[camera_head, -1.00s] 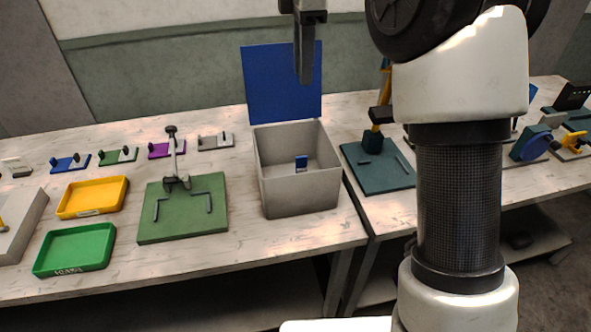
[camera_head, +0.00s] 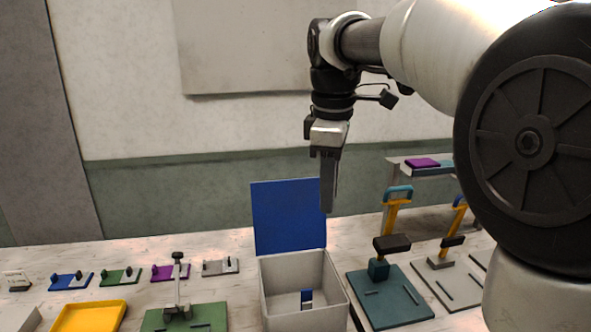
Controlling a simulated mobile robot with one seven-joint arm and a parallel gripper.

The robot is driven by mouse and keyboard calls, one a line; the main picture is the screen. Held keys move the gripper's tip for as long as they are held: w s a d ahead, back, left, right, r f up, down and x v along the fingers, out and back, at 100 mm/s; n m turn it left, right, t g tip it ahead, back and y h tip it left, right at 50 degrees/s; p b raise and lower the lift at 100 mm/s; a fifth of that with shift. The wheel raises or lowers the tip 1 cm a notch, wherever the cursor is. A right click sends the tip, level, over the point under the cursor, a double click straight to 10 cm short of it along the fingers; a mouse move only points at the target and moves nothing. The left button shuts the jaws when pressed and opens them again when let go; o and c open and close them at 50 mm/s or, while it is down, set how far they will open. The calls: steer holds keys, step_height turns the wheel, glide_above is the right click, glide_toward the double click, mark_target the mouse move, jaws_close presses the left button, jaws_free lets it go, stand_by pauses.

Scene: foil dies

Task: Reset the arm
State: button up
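My gripper (camera_head: 328,208) hangs pointing down at the end of my arm, in front of the blue lid and above the grey box in the picture. Its fingers show edge-on as one dark strip, so I cannot tell whether they are open or shut. No held object shows at its tips. The grey box (camera_head: 335,285) stands on the bench with its blue lid (camera_head: 285,217) raised. A small blue and white piece (camera_head: 307,298) is inside the box. My arm crosses the upper right of the view.
Left of the box are a green fixture plate (camera_head: 212,316), a yellow tray (camera_head: 88,318) and a row of small coloured dies, including a purple one (camera_head: 170,273). A teal press (camera_head: 395,300) with a yellow lever stands right. A raised shelf (camera_head: 400,168) is behind it.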

steer(key=s+d+f+m+t+p, duration=0.2)
steer(key=s+d+m, duration=0.2)
steer(key=s+m, duration=0.3)
steer(key=s+d+f+m+t+p, duration=0.2)
steer(key=s+m, duration=0.6)
steer(key=s, duration=0.6)
steer(key=shift+d+f, duration=0.55)
steer(key=shift+d, duration=0.35)
